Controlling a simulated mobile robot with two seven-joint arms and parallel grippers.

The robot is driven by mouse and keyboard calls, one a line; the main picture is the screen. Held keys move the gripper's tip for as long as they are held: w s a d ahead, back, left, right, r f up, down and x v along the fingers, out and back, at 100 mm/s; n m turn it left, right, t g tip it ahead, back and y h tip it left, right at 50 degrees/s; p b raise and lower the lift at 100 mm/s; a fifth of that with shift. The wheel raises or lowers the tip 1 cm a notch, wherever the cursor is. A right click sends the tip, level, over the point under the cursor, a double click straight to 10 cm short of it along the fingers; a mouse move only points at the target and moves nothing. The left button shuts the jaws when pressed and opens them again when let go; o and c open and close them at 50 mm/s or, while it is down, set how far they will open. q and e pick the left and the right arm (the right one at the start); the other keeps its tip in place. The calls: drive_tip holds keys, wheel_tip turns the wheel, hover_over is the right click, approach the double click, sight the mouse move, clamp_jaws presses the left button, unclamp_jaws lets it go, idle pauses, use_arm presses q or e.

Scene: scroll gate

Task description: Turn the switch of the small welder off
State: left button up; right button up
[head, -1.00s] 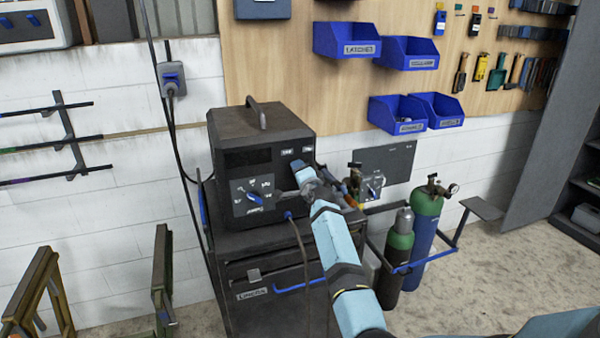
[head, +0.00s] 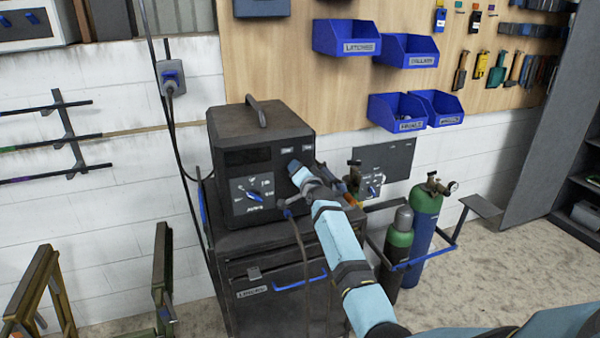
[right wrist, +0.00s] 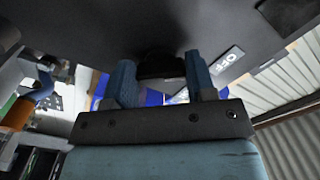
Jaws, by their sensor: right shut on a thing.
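The small welder (head: 262,125) is a dark box with a top handle, standing on a black cart. Its front has a dial plate with a blue pointer knob (head: 250,192) at lower left and small white labels at upper right. My right gripper (head: 296,168) is at the front's upper right and hides the switch in the head view. In the right wrist view, its blue fingers (right wrist: 160,80) are on either side of a dark switch (right wrist: 160,62) and shut on it. An "OFF" label (right wrist: 227,61) is beside the switch. My left gripper is not in view.
The cart (head: 262,268) has a blue handle. Green and blue gas cylinders (head: 424,220) stand to its right, near my right forearm. Blue bins (head: 346,38) hang on the wall panel above. A metal frame (head: 40,290) stands at lower left.

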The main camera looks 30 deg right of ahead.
drive_tip(key=shift+r, duration=0.35)
drive_tip(key=o, duration=0.9)
drive_tip(key=shift+f, duration=0.1)
drive_tip(key=shift+o, duration=0.2)
drive_tip(key=shift+f, duration=0.15)
drive_tip(key=b+v, duration=0.1)
drive_tip(key=v, duration=1.2)
drive_tip(key=shift+s+b, duration=0.35)
drive_tip(key=shift+b, duration=0.05)
drive_tip(key=shift+f, duration=0.1)
